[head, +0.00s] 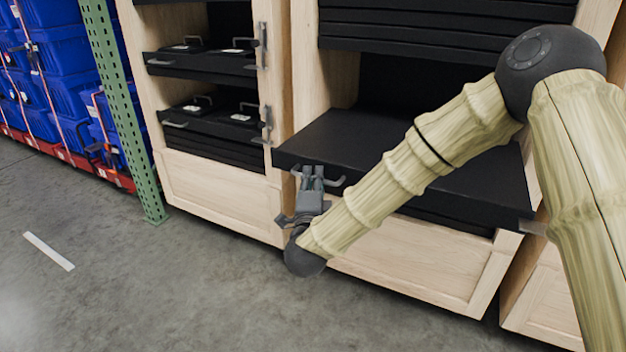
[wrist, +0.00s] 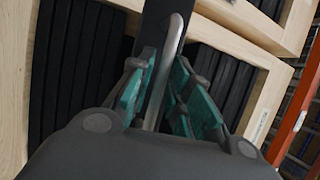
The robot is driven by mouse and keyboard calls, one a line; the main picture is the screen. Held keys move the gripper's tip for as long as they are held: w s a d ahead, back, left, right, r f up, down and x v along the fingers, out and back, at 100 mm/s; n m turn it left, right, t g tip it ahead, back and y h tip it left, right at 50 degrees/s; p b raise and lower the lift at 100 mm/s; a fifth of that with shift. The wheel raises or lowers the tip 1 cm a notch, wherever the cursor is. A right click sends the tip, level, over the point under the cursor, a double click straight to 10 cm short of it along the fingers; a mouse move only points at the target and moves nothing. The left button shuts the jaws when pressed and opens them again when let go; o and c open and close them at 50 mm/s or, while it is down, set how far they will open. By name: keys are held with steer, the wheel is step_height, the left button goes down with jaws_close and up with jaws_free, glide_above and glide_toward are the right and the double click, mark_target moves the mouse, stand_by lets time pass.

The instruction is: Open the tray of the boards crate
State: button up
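A wide black tray (head: 350,140) with a grey bar handle (head: 336,182) on its front juts out of a light wooden crate (head: 400,268). No label shows which crate is the boards crate. My gripper (head: 309,172) is at the left part of the tray's front, at the handle. In the wrist view, the grey handle (wrist: 169,48) runs between the two green-padded fingers (wrist: 164,88). The fingers stand apart on either side of it, with a narrow gap showing on the left. Contact on the right side cannot be told. My arm hides part of the tray.
To the left, another wooden crate (head: 218,182) holds black trays with handles and latches. A green post (head: 125,110) stands beside it, with strapped blue totes (head: 62,62) further left. Grey floor (head: 130,280) is clear in front.

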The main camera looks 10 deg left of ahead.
steer(key=v, duration=1.2)
steer(key=shift+f, duration=0.15)
steer(key=s+d+f+n+g, duration=0.2)
steer(key=d+f+n+g, duration=0.1)
steer(key=f, duration=0.5)
steer(key=s+d+f+n+g+y, duration=0.15)
steer(key=d+f, duration=0.25)
steer(key=f, duration=0.4)
steer(key=s+d+f+n+g, duration=0.2)
steer(key=d+f+n+g, duration=0.1)
steer(key=f, duration=0.5)
steer(key=s+d+f+n+g+h, duration=0.2)
steer(key=s+d+f+n+g, duration=0.45)
steer(key=s+d+f, duration=1)
steer(key=s+d+f+n+g+h, duration=0.1)
steer(key=s+d+f+g, duration=0.15)
steer(key=s+d, duration=0.35)
steer(key=s+d+f+g+h, duration=0.1)
steer(key=s+d+g, duration=0.25)
steer(key=s, duration=0.45)
step_height(320, 180, up, 23)
steer(key=p, duration=2.3)
steer(key=shift+w+a, duration=0.25)
steer(key=shift+w, duration=0.1)
